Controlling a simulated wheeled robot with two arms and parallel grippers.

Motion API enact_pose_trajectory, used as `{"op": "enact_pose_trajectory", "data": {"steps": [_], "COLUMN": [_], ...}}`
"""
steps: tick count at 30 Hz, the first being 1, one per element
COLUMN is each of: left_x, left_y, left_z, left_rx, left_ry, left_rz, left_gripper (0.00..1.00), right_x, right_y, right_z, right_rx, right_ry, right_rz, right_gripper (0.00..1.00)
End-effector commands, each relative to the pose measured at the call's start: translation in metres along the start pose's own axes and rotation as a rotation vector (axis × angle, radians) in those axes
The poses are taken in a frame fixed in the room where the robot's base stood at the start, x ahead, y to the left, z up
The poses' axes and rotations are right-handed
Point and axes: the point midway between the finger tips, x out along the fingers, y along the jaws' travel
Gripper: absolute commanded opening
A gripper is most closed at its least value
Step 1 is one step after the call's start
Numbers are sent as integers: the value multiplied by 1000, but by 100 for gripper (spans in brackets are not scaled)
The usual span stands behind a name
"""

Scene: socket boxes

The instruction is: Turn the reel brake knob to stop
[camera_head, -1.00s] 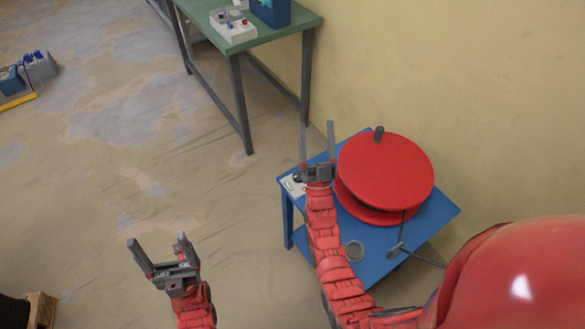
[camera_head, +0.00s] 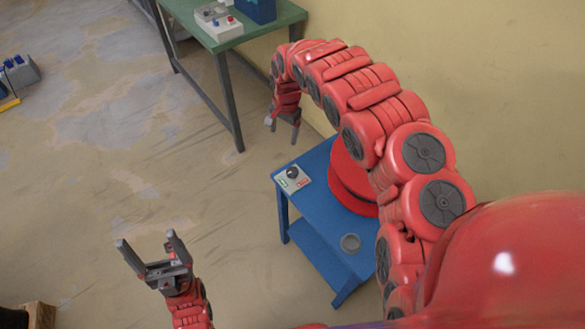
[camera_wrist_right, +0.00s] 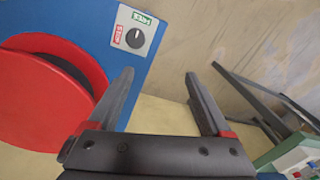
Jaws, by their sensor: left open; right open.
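The dark round knob (camera_head: 292,173) sits on a small white panel (camera_head: 293,186) at the far-left corner of the blue table. The panel has one green and one red label. The wrist view also shows the knob (camera_wrist_right: 135,38), with its pointer too small to read surely. The red reel (camera_head: 347,183) is partly hidden behind my right arm. My right gripper (camera_head: 282,132) is open and empty, beyond the table's far edge and apart from the knob; its fingers show in the wrist view (camera_wrist_right: 159,76). My left gripper (camera_head: 146,240) is open and empty over the floor.
A green table (camera_head: 285,14) with a control box (camera_head: 218,24) stands behind. The wall (camera_head: 500,90) is close on the right. Floor on the left is mostly clear.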

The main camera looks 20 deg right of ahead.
Motion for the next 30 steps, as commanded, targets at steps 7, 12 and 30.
{"op": "enact_pose_trajectory", "data": {"steps": [7,12,30], "left_x": [-5,-17,-3], "left_y": [0,1,0], "left_z": [1,3,0], "left_rx": [0,0,0], "left_ry": [0,0,0], "left_rz": [0,0,0], "left_gripper": [85,85,85], "right_x": [-11,17,108], "right_y": [37,41,49], "right_z": [7,8,12], "right_rx": [48,49,46], "right_ry": [-36,-39,-38], "right_rz": [119,119,113], "right_gripper": [83,83,83]}}
